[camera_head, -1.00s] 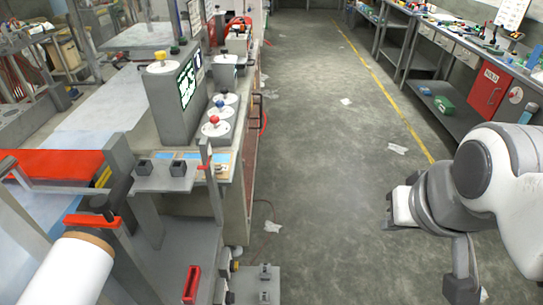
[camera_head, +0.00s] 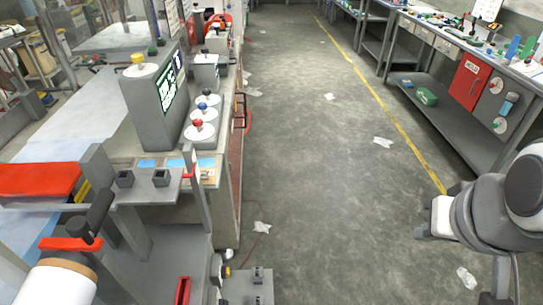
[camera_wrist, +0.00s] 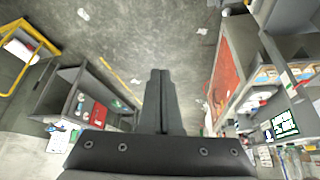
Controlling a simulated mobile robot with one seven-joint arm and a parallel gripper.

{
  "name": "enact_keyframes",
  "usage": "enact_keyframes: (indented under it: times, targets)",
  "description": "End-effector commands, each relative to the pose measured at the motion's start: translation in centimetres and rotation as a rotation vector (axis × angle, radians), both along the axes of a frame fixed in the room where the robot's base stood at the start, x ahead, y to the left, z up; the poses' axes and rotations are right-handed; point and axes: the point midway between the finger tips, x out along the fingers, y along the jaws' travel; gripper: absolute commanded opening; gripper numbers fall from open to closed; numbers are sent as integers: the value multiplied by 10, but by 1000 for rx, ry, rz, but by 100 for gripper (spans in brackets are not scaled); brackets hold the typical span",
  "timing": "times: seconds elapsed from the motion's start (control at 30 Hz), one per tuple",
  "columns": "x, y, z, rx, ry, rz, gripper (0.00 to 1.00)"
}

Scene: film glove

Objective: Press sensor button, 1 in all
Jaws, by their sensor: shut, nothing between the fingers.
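Which part is the sensor button I cannot tell. On the left bench several coloured knobs show in the head view: a red one (camera_head: 198,124), a blue one (camera_head: 203,106) and a black one (camera_head: 207,92) on white round bases. A yellow knob (camera_head: 137,57) sits on top of a grey box with a dark screen (camera_head: 168,88). Two small dark grey blocks (camera_head: 125,178) stand on a grey shelf in front. My gripper is shut and empty in the wrist view (camera_wrist: 160,74), over the aisle. In the head view my arm is at the right edge, far from the left bench.
The concrete aisle (camera_head: 315,180) is open, with scraps of litter (camera_head: 383,142) and a yellow line (camera_head: 400,120). A right workbench (camera_head: 455,45) has a red cabinet (camera_head: 468,80). A white roll (camera_head: 55,283) and a red bar (camera_head: 70,243) stand near left.

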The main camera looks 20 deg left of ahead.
Motion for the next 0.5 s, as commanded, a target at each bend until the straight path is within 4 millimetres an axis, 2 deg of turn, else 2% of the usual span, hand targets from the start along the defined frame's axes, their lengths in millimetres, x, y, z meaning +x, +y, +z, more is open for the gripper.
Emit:
enact_keyframes:
  times: [0.17, 0.27, 0.37, 0.5]
  targets:
    - [1, 0, -1, -1, -1, 2, 0]
    - [9, 0, -6, -12, -8, 14, 0]
    - [28, -1, -16, -36, -24, 41, 0]
    - [69, -1, -37, -91, -67, 107, 0]
